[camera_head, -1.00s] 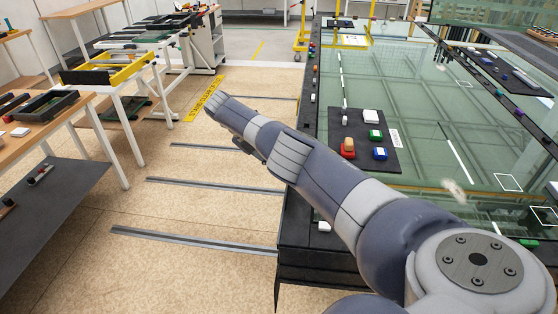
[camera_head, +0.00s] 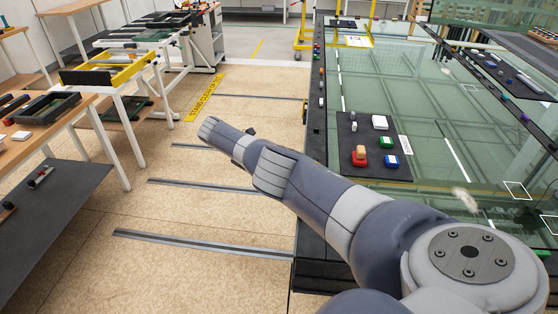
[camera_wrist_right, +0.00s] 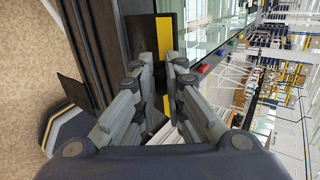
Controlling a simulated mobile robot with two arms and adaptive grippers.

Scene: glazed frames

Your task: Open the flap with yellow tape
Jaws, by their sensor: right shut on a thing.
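In the right wrist view, a dark flap (camera_wrist_right: 140,38) stands beyond my fingers with a bright yellow tape strip (camera_wrist_right: 164,38) along it. My right gripper (camera_wrist_right: 165,72) is shut on the flap at the yellow tape, with the strip running down between the two fingers. The fingers hide part of the flap. In the head view my right arm reaches from the lower right to the upper left, and its gripper and the flap are not seen there. My left gripper is not in view.
A long glass-topped table (camera_head: 430,120) stands on the right, with a black mat (camera_head: 350,128) holding small coloured blocks. Workbenches (camera_head: 85,105) with trays line the left. The tan floor (camera_head: 190,215) between them is clear apart from flat metal strips.

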